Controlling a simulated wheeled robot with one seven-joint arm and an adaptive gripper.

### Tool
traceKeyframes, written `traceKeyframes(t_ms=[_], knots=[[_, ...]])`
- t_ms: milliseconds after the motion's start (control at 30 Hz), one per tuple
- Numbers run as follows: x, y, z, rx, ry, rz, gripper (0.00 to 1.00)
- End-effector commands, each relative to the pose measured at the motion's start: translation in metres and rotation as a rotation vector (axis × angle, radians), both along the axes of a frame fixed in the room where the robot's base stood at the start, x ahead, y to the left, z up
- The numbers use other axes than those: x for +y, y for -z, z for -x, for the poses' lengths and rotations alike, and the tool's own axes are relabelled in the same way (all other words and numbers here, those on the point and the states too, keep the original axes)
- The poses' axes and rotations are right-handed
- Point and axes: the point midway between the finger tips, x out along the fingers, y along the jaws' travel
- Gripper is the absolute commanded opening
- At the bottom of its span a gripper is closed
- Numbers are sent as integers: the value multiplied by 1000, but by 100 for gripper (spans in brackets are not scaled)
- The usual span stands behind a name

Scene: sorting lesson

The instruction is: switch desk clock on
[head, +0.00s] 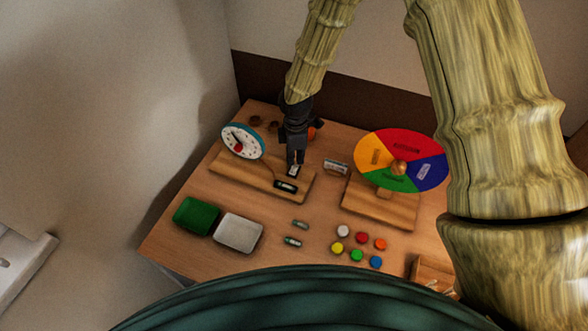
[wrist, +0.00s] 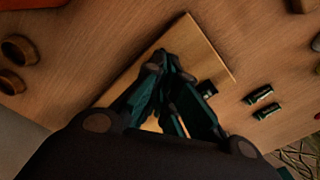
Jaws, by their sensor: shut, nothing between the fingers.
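The desk clock (head: 241,141) has a white face, a blue rim and a red centre. It stands at the left end of a wooden board (head: 231,177), with a thin wire running from it along the board. Near the board's right end are a small pale-and-dark piece (head: 293,172), perhaps a switch, and a black holder (head: 286,187). My gripper (head: 295,161) is shut and empty, pointing down just over the pale piece; I cannot tell whether it touches. In the wrist view the closed fingertips (wrist: 165,62) cover part of the board (wrist: 200,48), and the black holder (wrist: 207,88) shows beside them.
A coloured wheel (head: 375,152) stands on its own board to the right. Two small batteries (head: 293,241), several coloured discs (head: 357,255), a green box (head: 194,215) and a white box (head: 238,233) lie in front. Brown cups (head: 256,121) stand behind.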

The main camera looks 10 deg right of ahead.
Motion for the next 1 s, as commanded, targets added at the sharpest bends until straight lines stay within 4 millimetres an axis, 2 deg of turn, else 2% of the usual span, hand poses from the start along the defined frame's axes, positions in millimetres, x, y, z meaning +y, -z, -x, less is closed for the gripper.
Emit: traceKeyframes(t_ms=[1000], knots=[[0, 12, 0, 0, 0, 0, 0]])
